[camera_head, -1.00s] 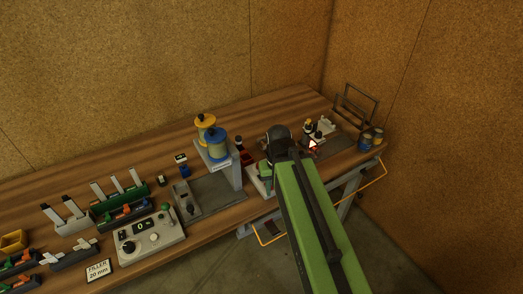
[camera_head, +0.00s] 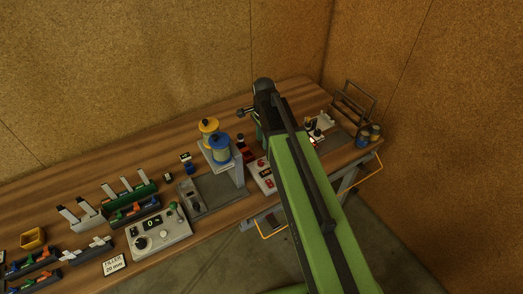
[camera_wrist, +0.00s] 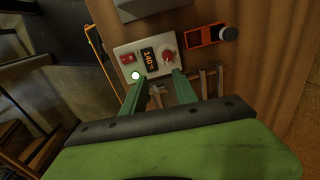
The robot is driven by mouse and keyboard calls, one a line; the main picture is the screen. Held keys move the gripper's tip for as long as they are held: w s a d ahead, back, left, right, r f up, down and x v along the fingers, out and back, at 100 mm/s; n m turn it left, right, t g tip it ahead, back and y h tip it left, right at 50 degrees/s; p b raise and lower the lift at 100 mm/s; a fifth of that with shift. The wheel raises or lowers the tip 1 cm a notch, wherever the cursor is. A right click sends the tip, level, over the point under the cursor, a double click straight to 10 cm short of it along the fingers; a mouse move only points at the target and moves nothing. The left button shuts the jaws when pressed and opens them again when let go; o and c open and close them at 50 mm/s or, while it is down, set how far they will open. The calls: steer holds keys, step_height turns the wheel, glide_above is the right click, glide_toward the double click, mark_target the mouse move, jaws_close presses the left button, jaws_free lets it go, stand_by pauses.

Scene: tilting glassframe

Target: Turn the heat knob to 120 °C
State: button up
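The heat control box (camera_wrist: 143,62) is a light grey panel in the wrist view. It carries a red round knob (camera_wrist: 169,56), an orange-lit display (camera_wrist: 150,57) that seems to read 140, a red switch (camera_wrist: 127,59) and a white-lit button (camera_wrist: 135,76). In the head view the box (camera_head: 262,176) lies on the bench, left of my arm. My gripper (camera_wrist: 160,78) has two green fingers spread apart, with nothing between them. The fingertips lie at the panel's near edge in the picture, below the knob; the height gap is hard to judge. The gripper (camera_head: 247,115) is partly hidden in the head view.
Another control unit (camera_head: 158,235) and several holders fill the left of the wooden bench (camera_head: 95,178). Small pots (camera_head: 368,135) stand at the right end.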

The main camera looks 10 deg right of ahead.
steer(key=w+r+m, duration=0.2)
steer(key=b, duration=1.7)
glide_toward(261, 162)
steer(key=shift+m, duration=0.3)
steer(key=f, duration=0.9)
steer(key=shift+w+d, duration=0.1)
steer(key=shift+w, duration=0.2)
steer(key=shift+r, duration=0.2)
jaws_close()
steer(key=shift+a, duration=0.2)
steer(key=shift+d, duration=0.15)
